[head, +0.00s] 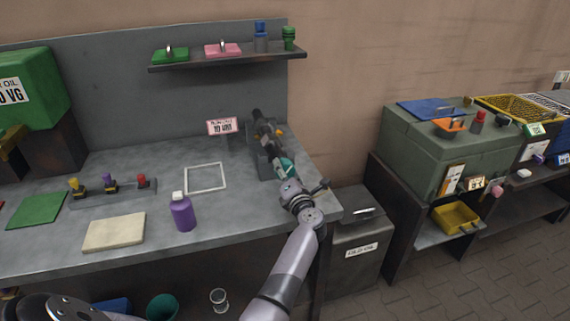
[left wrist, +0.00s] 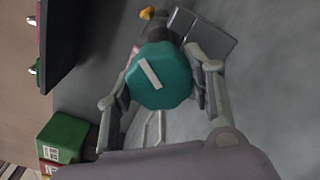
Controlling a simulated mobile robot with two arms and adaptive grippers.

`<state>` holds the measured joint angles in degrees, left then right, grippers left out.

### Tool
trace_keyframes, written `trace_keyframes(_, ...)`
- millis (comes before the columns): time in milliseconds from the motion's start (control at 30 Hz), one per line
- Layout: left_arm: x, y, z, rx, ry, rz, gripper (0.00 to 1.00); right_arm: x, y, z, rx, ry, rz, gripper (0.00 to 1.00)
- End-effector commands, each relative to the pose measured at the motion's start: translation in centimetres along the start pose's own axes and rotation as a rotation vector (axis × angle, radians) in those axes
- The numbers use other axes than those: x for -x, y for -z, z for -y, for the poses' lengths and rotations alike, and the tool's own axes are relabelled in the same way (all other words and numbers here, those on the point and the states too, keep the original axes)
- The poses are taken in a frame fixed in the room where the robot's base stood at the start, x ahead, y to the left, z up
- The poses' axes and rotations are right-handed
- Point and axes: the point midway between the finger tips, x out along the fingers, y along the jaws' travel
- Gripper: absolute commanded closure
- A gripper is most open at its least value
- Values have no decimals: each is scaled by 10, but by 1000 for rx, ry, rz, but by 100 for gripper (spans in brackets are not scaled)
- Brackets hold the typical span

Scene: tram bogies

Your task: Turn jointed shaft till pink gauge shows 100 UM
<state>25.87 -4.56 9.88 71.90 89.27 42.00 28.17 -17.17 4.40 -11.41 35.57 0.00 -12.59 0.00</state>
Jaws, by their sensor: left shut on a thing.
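The jointed shaft (head: 266,133) is a dark assembly on a grey block at the right end of the bench, with a teal knob (head: 287,165) at its near end. In the left wrist view the knob (left wrist: 155,88) is faceted and bears a white bar mark, tilted. My left gripper (head: 284,171) is shut on the knob, with one finger on each side in the left wrist view (left wrist: 158,80). The pink gauge (head: 222,126) stands just left of the shaft; its small display seems to read 10 UM. My right gripper is not in view.
A shelf (head: 228,60) hangs above. A grey bin (head: 357,245) stands beside the bench's right end.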

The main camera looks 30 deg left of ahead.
Motion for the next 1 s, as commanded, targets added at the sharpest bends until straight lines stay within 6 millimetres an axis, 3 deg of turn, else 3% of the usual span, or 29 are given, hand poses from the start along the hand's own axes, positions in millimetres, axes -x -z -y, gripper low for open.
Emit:
trace_keyframes(100, 0, -4, -3, -106, 2, 1, 80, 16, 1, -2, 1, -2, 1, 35)
trace_keyframes(400, 0, -3, -2, -329, 2, 2, 80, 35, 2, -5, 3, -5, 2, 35)
trace_keyframes(1000, 0, -1, 0, -479, 1, 3, 80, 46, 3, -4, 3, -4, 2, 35)
